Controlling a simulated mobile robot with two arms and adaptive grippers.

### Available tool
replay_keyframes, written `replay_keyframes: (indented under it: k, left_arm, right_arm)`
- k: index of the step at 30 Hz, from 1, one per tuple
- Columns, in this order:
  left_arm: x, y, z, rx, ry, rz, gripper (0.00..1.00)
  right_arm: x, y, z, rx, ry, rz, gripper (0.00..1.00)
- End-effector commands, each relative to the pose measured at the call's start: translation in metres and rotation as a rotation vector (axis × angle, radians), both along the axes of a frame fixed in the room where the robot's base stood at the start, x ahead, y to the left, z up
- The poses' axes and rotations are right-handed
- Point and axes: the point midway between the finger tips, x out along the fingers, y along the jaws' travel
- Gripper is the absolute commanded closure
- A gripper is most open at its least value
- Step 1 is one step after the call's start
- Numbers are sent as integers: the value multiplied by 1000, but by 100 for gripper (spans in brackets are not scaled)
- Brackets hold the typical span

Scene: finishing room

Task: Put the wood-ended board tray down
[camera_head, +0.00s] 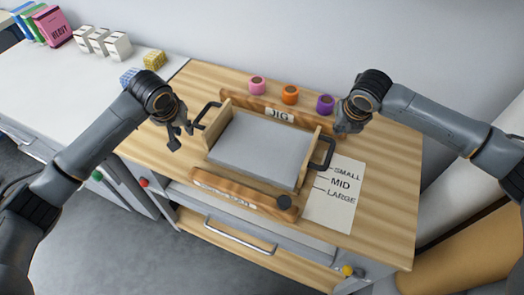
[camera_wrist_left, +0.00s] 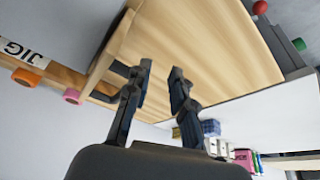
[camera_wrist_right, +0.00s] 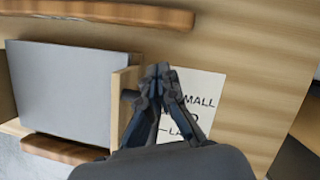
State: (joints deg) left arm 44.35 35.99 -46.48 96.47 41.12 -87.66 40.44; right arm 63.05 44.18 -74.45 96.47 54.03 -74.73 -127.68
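The wood-ended board tray has a flat grey board (camera_head: 262,148) between two upright wooden ends, with a black handle on each end. It sits on the wooden bench top between the rails of the jig (camera_head: 279,115). My left gripper (camera_head: 180,136) is open and empty, left of the left handle (camera_head: 205,114) and apart from it. The left wrist view shows a wide gap between its fingers (camera_wrist_left: 157,85). My right gripper (camera_head: 343,127) is by the upper end of the right handle (camera_head: 326,152). Its fingertips (camera_wrist_right: 160,74) look closed together, with nothing seen between them; they partly hide that handle in the right wrist view.
Pink (camera_head: 257,85), orange (camera_head: 290,94) and purple (camera_head: 325,104) pieces stand behind the jig. A SMALL/MID/LARGE sheet (camera_head: 335,200) lies right of the tray. A dark round knob (camera_head: 284,202) is on the front rail. Boxes and books stand on the white counter (camera_head: 70,75).

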Motion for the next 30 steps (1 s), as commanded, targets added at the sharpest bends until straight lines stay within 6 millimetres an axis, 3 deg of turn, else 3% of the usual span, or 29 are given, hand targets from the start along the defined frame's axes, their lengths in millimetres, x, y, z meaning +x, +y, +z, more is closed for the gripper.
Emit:
replay_keyframes:
  k: [4, 8, 19, 23, 30]
  left_arm:
    - [0, 1, 0, 1, 1, 1, 77]
    - [0, 1, 0, 2, 1, 2, 77]
    - [-1, 1, 4, 2, 0, 2, 77]
    - [-7, 1, 21, 2, -3, 1, 77]
    - [-25, 1, 69, 1, -4, 0, 77]
  right_arm:
    - [0, -1, 0, -2, 1, -2, 100]
    - [0, -1, -1, -2, 1, -2, 77]
    - [0, -2, -1, -3, 1, -3, 77]
    - [0, -2, -1, -3, 1, -3, 77]
    - [0, -2, -1, -3, 1, -3, 77]
